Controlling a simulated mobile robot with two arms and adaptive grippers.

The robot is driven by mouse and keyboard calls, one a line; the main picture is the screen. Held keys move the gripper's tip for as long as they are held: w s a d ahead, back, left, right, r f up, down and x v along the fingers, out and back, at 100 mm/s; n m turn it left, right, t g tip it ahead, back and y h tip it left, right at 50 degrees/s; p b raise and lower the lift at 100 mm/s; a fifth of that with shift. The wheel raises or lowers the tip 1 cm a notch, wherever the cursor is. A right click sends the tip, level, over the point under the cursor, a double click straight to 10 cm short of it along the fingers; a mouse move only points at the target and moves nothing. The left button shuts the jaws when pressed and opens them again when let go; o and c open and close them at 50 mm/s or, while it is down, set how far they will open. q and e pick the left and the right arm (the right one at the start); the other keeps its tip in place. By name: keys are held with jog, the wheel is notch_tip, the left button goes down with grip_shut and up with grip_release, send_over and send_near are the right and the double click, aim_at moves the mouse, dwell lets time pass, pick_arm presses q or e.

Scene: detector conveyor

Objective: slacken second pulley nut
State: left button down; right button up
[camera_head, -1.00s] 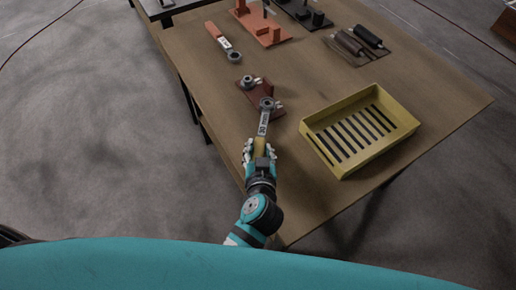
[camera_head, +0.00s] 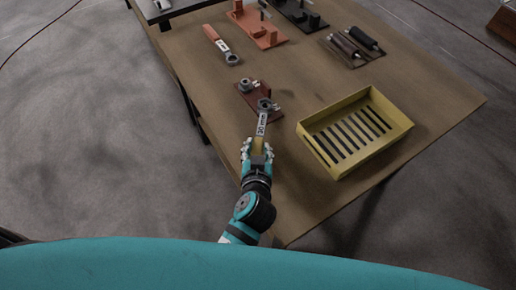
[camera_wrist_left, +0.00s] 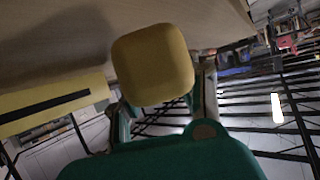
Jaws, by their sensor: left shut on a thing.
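My left gripper (camera_head: 257,150) is shut on the yellow handle of a wrench (camera_head: 262,124) marked 30 mm. The wrench's ring end is over the nearer pulley nut on the dark red pulley plate (camera_head: 271,117); I cannot tell whether it is fully seated. The other pulley nut (camera_head: 246,86) sits at the plate's far left and is uncovered. In the left wrist view the end of the yellow handle (camera_wrist_left: 153,65) fills the middle, and the nuts are hidden. My right gripper is not in view.
A yellow slotted crate (camera_head: 401,134) stands to the right of the plate. A second wrench with a red handle (camera_head: 214,37) lies farther back. An orange fixture (camera_head: 262,35), a black fixture (camera_head: 296,12) and a brown holder (camera_head: 350,47) stand at the back. The table's near corner is bare.

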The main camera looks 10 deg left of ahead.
pick_arm(q)
jog(key=shift+w+d+r, duration=0.15)
jog(key=shift+d+r, duration=0.35)
jog(key=shift+d, duration=0.2)
jog(key=shift+w+a+h+p, duration=0.1)
jog(key=shift+a+h+p, duration=0.25)
jog(key=shift+h+p, duration=0.2)
jog(key=shift+a, duration=0.1)
jog(key=shift+w+r, duration=0.1)
jog(key=c, duration=1.3)
grip_release()
jog(key=o, duration=0.4)
jog(key=shift+w+f, duration=0.15)
jog(key=shift+f, duration=0.15)
jog(key=shift+s, duration=0.25)
